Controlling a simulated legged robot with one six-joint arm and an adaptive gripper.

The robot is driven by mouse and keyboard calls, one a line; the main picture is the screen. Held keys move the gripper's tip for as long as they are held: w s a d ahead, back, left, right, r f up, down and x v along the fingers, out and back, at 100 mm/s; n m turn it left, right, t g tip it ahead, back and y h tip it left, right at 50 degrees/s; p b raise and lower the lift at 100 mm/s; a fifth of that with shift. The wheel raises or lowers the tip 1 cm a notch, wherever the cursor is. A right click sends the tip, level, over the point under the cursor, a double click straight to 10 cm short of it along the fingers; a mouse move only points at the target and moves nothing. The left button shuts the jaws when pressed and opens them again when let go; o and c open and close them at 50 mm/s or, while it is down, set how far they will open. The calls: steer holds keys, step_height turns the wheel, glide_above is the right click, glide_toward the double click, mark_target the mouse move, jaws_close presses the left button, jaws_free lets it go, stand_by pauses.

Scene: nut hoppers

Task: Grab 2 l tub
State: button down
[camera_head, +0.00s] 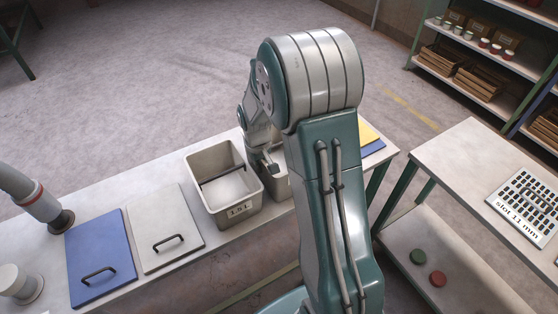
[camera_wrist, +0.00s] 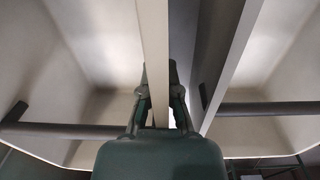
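A grey open tub (camera_head: 222,195) labelled 1.5 L stands on the long bench, with a dark bar across its inside. A second grey tub (camera_head: 279,182) stands just right of it, mostly hidden behind my arm; no label of it shows. My gripper (camera_head: 268,164) points down at the adjoining rims of the two tubs. In the wrist view, my gripper (camera_wrist: 158,82) has a pale tub rim (camera_wrist: 153,40) between its fingertips, which sit close against both sides. The other tub's rim (camera_wrist: 232,60) runs to the right, across a dark gap. I cannot tell which tub is gripped.
A blue lid (camera_head: 100,255) and a white lid (camera_head: 165,230) with handles lie at the bench's left. A yellow panel (camera_head: 368,132) shows behind my arm. A second table (camera_head: 470,160) at right carries a slotted tray (camera_head: 527,205). Shelves (camera_head: 470,75) stand behind.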

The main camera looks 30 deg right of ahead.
steer(key=shift+r, duration=0.1)
stand_by(0.3)
steer(key=shift+r, duration=0.35)
step_height(320, 180, up, 2)
steer(key=shift+r, duration=0.15)
steer(key=s+r, duration=0.9)
steer(key=s, duration=0.5)
steer(key=shift+a+r, duration=0.4)
